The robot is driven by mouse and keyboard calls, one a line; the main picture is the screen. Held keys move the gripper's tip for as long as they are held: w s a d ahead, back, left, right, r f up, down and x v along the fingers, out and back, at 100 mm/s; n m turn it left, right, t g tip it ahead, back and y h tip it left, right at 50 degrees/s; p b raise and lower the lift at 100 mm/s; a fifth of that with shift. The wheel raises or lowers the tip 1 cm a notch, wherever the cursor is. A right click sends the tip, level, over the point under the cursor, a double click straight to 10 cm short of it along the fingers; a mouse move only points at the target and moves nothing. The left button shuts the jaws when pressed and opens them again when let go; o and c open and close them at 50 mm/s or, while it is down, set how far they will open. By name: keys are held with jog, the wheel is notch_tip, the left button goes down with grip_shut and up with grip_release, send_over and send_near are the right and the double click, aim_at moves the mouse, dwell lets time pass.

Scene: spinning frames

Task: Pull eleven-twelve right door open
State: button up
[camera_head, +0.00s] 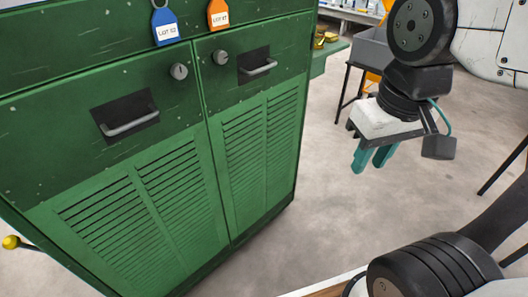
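A green metal cabinet with two louvred doors stands on the left. Its right door (255,135) is closed, flush with the left door (125,185). The right door has a recessed bar handle (258,66) and a round lock (220,57) near its top left corner. The left door has its own bar handle (130,122) and lock (179,71). My gripper (374,160) hangs to the right of the cabinet, pointing down, apart from it. Its two teal fingers are separated by a small gap with nothing seen between them.
A blue tag (164,24) and an orange tag (218,14) hang above the doors. A grey bin (373,48) on a dark-legged stand is behind my arm. A yellow knob (11,242) shows at the lower left. Concrete floor (310,190) is clear right of the cabinet.

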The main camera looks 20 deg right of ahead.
jog(key=w+d+f+n+t+h, duration=0.1)
jog(key=w+d+f+n+t, duration=0.3)
jog(key=w, duration=0.9)
jog(key=w+d+f+n+t+h, duration=0.1)
jog(key=w+d+f+n, duration=0.35)
jog(key=w, duration=0.75)
jog(key=n+t+y, duration=0.7)
jog(key=n+y, duration=0.2)
jog(key=n, duration=0.6)
send_near(263, 70)
jog(key=w+a, duration=0.2)
jog(key=w, duration=0.1)
jog(key=x, duration=0.7)
jog(key=shift+d+f, duration=0.2)
jog(key=shift+f, duration=0.15)
grip_shut()
